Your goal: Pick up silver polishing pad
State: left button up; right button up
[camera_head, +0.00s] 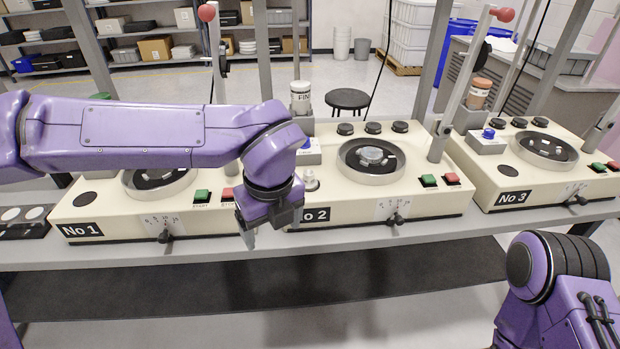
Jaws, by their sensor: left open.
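My left arm reaches across from the left, and my left gripper (270,228) points down at the front edge between machine No 1 (100,207) and machine No 2 (430,205). It is open, with nothing visible in it. A silver round piece (371,156) sits in the bowl of machine No 2, right of and behind the gripper. A small pale silvery piece (310,182) stands on that machine just right of the gripper. Pale discs (34,213) lie in a dark tray at the far left. I cannot tell which is the silver polishing pad. My right gripper is out of view.
Machine No 3 (520,190) stands at the right. Upright metal posts and red-knobbed levers (480,55) rise among the machines. A white jar (300,97) stands behind No 2. A bare grey bench edge (400,236) runs along the front.

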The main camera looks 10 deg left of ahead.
aim_at(311, 183)
jog(key=i, duration=0.9)
